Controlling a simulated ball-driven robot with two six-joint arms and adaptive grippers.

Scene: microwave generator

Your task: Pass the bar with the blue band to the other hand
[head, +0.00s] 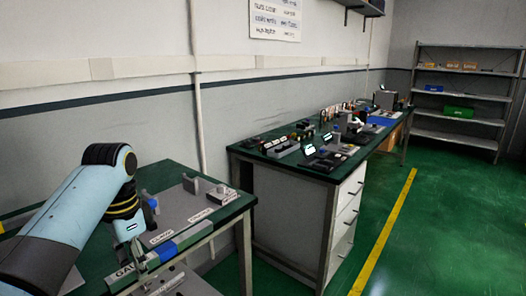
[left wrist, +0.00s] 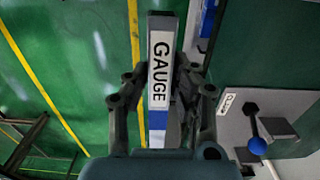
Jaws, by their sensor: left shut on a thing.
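The bar (head: 125,274) has a white GAUGE label and is held by my left gripper (head: 138,254) at the front edge of the near bench. In the left wrist view the bar (left wrist: 161,65) points away between the fingers, with its blue band (left wrist: 157,122) close to the palm. My left gripper (left wrist: 160,100) is shut on the bar there, with a finger on each side. The bar's near end is hidden by the gripper body. My right gripper is in neither view.
A grey fixture plate (head: 180,212) with a blue knob (head: 152,203) and a CLAMP label lies on the near bench. A second bench (head: 300,160) with several parts stands beyond a gap. Shelves (head: 462,95) stand at the back right. The green floor at right is clear.

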